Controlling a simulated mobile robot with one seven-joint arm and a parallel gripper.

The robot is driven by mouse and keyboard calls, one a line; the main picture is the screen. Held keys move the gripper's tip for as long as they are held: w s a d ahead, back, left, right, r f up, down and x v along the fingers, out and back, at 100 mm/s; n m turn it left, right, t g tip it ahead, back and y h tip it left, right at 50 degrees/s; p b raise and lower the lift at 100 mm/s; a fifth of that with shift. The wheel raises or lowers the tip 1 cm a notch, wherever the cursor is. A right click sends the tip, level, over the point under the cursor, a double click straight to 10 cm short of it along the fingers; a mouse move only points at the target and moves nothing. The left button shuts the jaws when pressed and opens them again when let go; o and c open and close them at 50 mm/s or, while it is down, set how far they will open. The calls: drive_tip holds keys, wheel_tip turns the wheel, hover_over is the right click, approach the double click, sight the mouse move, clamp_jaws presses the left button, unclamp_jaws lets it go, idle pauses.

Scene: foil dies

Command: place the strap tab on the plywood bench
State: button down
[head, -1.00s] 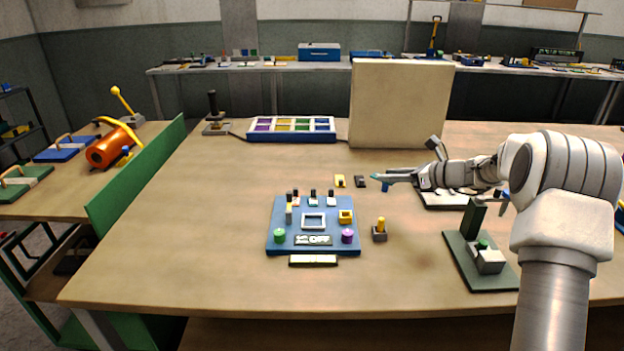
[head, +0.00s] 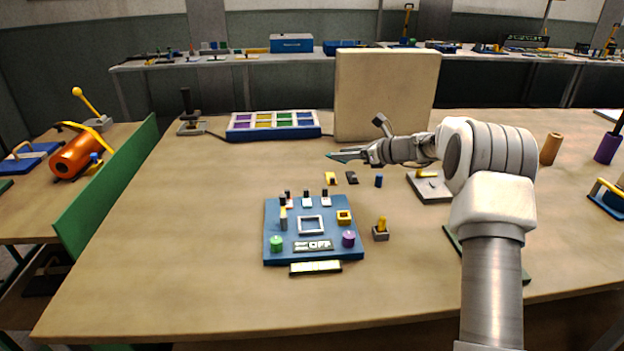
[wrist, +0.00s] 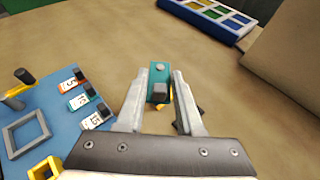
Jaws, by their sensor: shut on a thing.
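The strap tab appears to be the teal piece (wrist: 158,82) with a pale round stud and a dark block, between my gripper's fingers in the wrist view. It also shows as a small teal tip (head: 340,156) in the head view. My gripper (head: 352,155) is shut on it; it also shows in the wrist view (wrist: 158,92). The tab appears held above the plywood bench (head: 190,230), beyond the small yellow piece; the exact gap cannot be told.
A yellow piece (head: 330,178), a dark piece (head: 351,177) and a blue peg (head: 379,181) stand near my gripper. A blue panel (head: 285,250) lies in front. A colored tray (head: 272,134) and a beige upright board (head: 385,95) stand behind. The bench's left part is clear.

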drive_tip(key=b, duration=0.1)
hover_over(316, 183)
wheel_tip(316, 183, down, 5)
drive_tip(key=shift+f, duration=0.1)
drive_tip(key=shift+a+f+b, duration=0.1)
drive_tip(key=shift+f+b, duration=0.65)
drive_tip(key=shift+f, duration=1.25)
drive_tip(key=shift+f, duration=0.1)
drive_tip(key=c, duration=0.5)
unclamp_jaws()
drive_tip(key=shift+c, duration=0.2)
